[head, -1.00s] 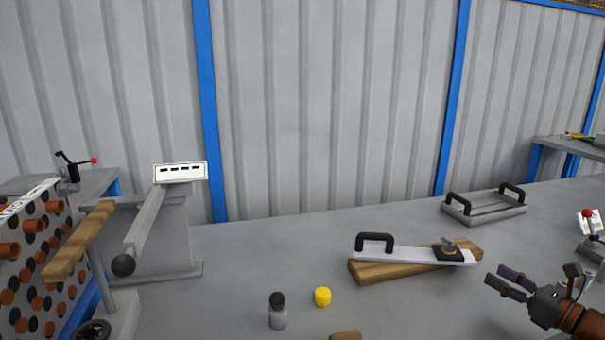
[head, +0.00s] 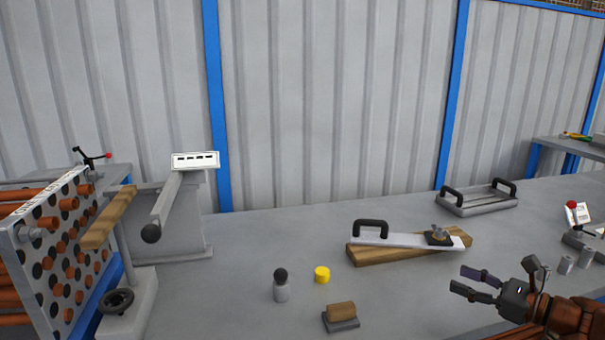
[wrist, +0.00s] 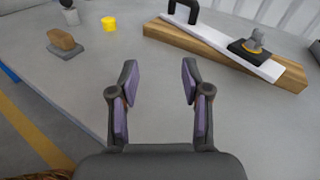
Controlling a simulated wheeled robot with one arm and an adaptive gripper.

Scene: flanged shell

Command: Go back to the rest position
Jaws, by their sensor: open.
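My gripper (head: 467,282) is at the lower right of the head view, over the grey table. Its two fingers are spread apart with nothing between them. The open fingers also show in the wrist view (wrist: 159,85), with bare table beyond them. The nearest thing ahead of the fingers is a wooden board (head: 375,252) with a white handled plate (head: 385,238) lying on it. A small dark block with a metal knob (head: 438,236) sits on the plate's right end. My gripper is apart from all of these.
A yellow cylinder (head: 322,275), a grey bottle with a black ball top (head: 281,292) and a wooden block on a dark base (head: 341,312) stand left of my gripper. A handled tray (head: 478,202) lies behind. A perforated rack (head: 60,255) is at far left. Small metal cylinders (head: 566,264) stand at right.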

